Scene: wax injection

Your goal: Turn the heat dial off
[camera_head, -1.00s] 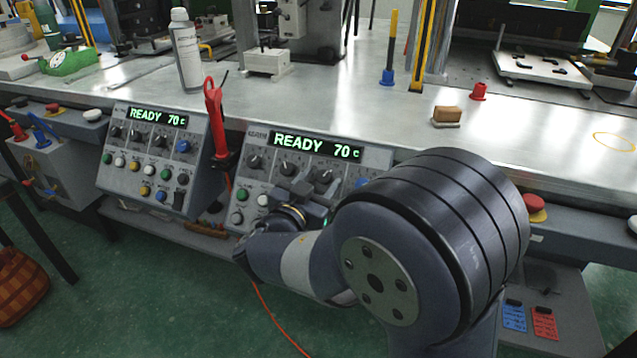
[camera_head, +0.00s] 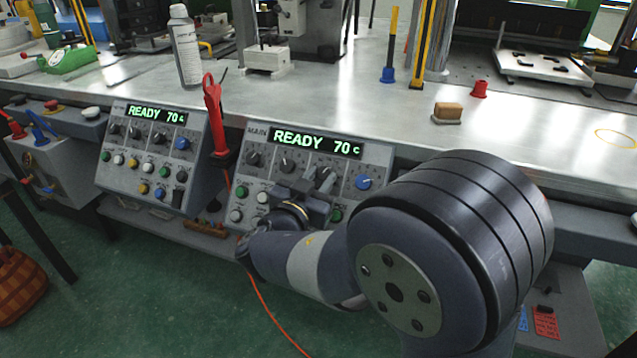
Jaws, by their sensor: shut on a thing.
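The right control panel (camera_head: 376,157) has a lit display (camera_head: 317,145) reading "READY 70 c". Below the display is a row of dials: black dials at the left (camera_head: 252,159) and next to it (camera_head: 287,166), and a blue dial (camera_head: 364,182) at the right end.
A similar panel (camera_head: 110,147) stands at the left, also reading about 70. Coloured push buttons (camera_head: 237,215) sit below the dials. A white bottle (camera_head: 186,50) stands on the bench behind.

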